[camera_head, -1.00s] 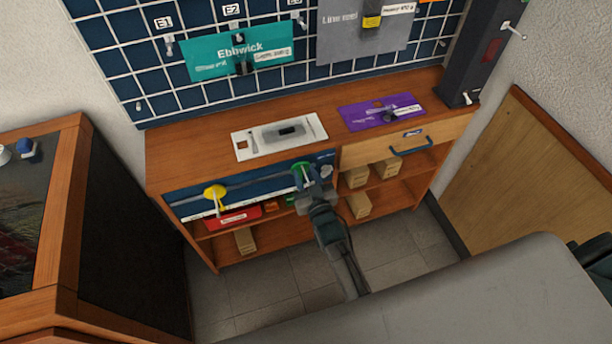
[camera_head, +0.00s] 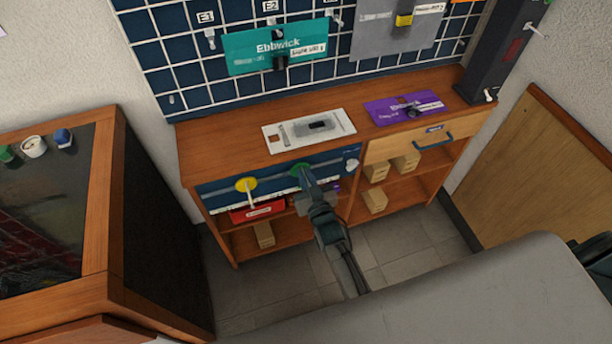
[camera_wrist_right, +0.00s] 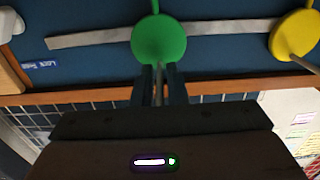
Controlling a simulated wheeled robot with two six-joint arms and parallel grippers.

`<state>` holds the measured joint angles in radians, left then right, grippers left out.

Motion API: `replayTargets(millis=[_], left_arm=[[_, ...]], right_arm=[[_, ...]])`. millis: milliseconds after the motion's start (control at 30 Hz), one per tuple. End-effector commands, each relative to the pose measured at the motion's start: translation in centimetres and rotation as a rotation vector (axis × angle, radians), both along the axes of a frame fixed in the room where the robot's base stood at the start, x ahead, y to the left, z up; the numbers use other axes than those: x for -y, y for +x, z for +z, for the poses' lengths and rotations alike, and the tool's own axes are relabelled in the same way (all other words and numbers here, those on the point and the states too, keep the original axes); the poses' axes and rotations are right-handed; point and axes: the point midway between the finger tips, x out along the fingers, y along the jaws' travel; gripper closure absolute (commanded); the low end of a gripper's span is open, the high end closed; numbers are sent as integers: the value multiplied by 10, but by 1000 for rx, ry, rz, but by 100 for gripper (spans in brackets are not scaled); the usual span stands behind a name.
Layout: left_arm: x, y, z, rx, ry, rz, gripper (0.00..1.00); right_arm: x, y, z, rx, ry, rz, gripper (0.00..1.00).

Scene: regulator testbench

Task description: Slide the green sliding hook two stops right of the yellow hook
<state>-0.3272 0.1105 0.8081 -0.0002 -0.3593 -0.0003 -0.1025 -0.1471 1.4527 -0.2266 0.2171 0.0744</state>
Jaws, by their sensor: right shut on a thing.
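The green sliding hook (camera_head: 297,169) sits on the pale rail of the blue panel at the front of the bench. It shows as a round green disc in the right wrist view (camera_wrist_right: 159,40). The yellow hook (camera_head: 246,184) is on the same rail, to its left in the head view and to its right in the wrist view (camera_wrist_right: 296,36). My right gripper (camera_wrist_right: 160,84) is shut on the green hook's protruding peg, in front of the disc. In the head view my right arm partly covers the green hook and the stop marks near it. My left gripper is out of view.
A white knob (camera_head: 352,165) is at the panel's right end. A red box (camera_head: 257,211) and wooden blocks (camera_head: 374,201) are on the shelves below. A white plate (camera_head: 308,130) and a purple plate (camera_head: 403,108) lie on the bench top. A dark-topped cabinet (camera_head: 102,200) stands at left.

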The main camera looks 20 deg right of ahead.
Motion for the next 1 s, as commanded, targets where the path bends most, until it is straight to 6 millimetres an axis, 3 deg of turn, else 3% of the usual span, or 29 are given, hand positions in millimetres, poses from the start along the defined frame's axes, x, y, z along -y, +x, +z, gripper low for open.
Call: replayTargets(millis=[267,300,400,767,1000], left_arm=[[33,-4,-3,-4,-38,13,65],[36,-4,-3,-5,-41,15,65],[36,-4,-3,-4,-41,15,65],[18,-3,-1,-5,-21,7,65],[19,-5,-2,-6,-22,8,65]], right_arm=[[0,0,1,3,1,0,100],[0,0,1,3,1,0,86],[0,0,1,3,1,0,66],[0,-4,1,2,1,0,65],[2,-42,0,1,0,-1,65]])
